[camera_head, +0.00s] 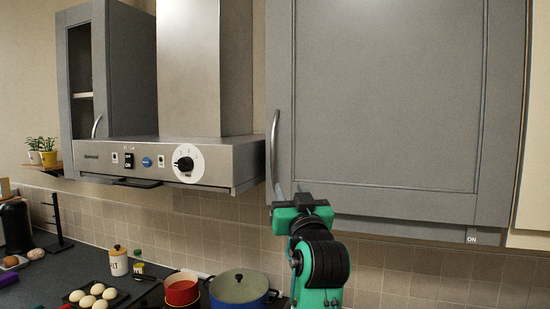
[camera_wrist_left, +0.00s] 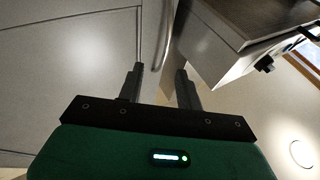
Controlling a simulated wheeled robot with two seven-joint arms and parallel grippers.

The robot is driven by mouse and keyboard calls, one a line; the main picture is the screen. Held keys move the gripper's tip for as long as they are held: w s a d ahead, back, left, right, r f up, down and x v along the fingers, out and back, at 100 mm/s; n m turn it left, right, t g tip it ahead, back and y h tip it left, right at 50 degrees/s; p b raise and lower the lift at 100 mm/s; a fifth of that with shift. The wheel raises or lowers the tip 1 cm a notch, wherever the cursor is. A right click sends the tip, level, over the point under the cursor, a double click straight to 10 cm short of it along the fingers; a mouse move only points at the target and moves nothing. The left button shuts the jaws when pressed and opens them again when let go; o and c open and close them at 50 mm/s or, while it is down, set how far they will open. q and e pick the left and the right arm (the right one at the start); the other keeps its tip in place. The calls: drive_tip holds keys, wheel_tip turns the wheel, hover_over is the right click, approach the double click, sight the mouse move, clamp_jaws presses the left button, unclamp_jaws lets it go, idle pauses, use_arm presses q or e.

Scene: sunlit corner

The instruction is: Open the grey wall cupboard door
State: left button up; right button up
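The grey wall cupboard door (camera_head: 390,100) fills the upper right of the head view and is shut. Its curved metal handle (camera_head: 275,145) runs upright along the door's left edge. My left gripper (camera_head: 290,194) is at the door's lower left corner, by the handle's lower end. In the left wrist view, the gripper (camera_wrist_left: 160,70) is open, its two dark fingers apart. The handle (camera_wrist_left: 166,38) appears in line with the gap between the fingers, and neither finger visibly grips it. The door (camera_wrist_left: 65,70) lies on the left there. My right gripper is not in view.
The range hood (camera_head: 165,162) is just left of the handle, close to my gripper. Another grey cupboard (camera_head: 130,70) hangs farther left. Below, the dark counter holds a blue pot (camera_head: 238,290), a red pot (camera_head: 181,291), a jar (camera_head: 118,263) and an egg tray (camera_head: 112,300).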

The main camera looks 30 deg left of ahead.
sight(274, 149)
use_arm(q)
drive_tip(key=shift+n+y, duration=0.4)
drive_tip(key=p+x, duration=0.2)
drive_tip(key=x, duration=0.2)
drive_tip(key=s+r+p+x, duration=0.1)
drive_tip(key=p+x, duration=0.1)
drive_tip(key=x, duration=0.2)
drive_tip(key=r+p+x, duration=0.1)
drive_tip(key=p+x, duration=0.1)
drive_tip(key=x, duration=0.3)
drive_tip(key=shift+s+r+p, duration=0.1)
drive_tip(key=shift+r+p, duration=0.2)
drive_tip(key=shift+p, duration=0.1)
drive_tip(key=shift+w+a+r, duration=0.1)
drive_tip(key=shift+w+a, duration=0.35)
drive_tip(key=shift+c, duration=0.3)
clamp_jaws()
